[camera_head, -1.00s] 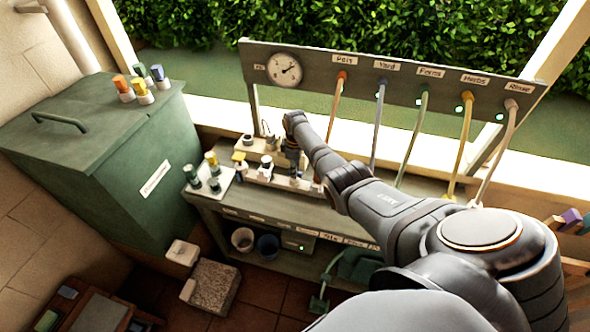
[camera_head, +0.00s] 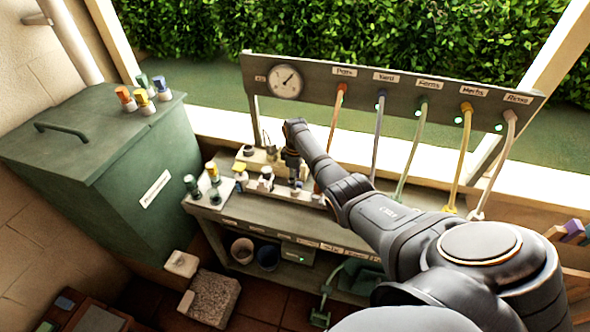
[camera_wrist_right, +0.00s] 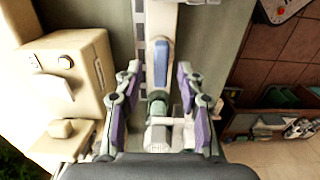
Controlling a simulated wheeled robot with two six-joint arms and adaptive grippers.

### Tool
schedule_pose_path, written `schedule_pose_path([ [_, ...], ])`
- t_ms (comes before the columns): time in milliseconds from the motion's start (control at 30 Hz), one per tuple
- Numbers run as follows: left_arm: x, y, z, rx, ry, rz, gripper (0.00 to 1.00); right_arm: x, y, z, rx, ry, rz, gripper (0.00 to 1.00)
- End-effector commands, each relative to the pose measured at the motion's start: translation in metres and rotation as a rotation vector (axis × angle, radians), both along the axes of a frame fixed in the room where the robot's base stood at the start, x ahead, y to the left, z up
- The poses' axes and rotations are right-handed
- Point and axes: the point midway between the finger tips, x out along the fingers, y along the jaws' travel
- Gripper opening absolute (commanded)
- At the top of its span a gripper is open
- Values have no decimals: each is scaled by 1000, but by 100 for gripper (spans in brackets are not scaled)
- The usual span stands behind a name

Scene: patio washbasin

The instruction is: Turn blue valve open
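In the right wrist view a long blue lever (camera_wrist_right: 161,64) lies along a pale pipe or strip, on a grey-green fitting (camera_wrist_right: 157,108). I take it to be the blue valve's handle. My right gripper (camera_wrist_right: 158,85) is open, with one finger on each side of the fitting and a gap to each. The lever lies between and beyond the fingertips. In the head view the right gripper (camera_head: 292,166) points down over the workbench (camera_head: 255,207), and it hides most of the valve there. My left gripper is not in view.
A board with a round gauge (camera_head: 286,82) and several labelled hoses stands behind the bench. A green bin (camera_head: 110,170) with coloured-top pieces stands left. In the right wrist view a cream box (camera_wrist_right: 75,80) sits close to the left finger.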

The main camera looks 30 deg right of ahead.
Motion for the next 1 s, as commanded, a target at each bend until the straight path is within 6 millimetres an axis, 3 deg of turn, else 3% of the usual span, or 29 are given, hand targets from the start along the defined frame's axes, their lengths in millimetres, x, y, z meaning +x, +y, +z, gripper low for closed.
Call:
schedule_pose_path([
  [300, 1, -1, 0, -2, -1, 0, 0, 0, 0, 76, -2, -3, 1, 39],
  [433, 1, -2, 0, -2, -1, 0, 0, 0, 0, 96, -1, -2, 1, 39],
  [600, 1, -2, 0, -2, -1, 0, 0, 0, 0, 107, 0, 0, 1, 39],
  [1000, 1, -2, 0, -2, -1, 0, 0, 0, 0, 107, 0, 0, 1, 39],
])
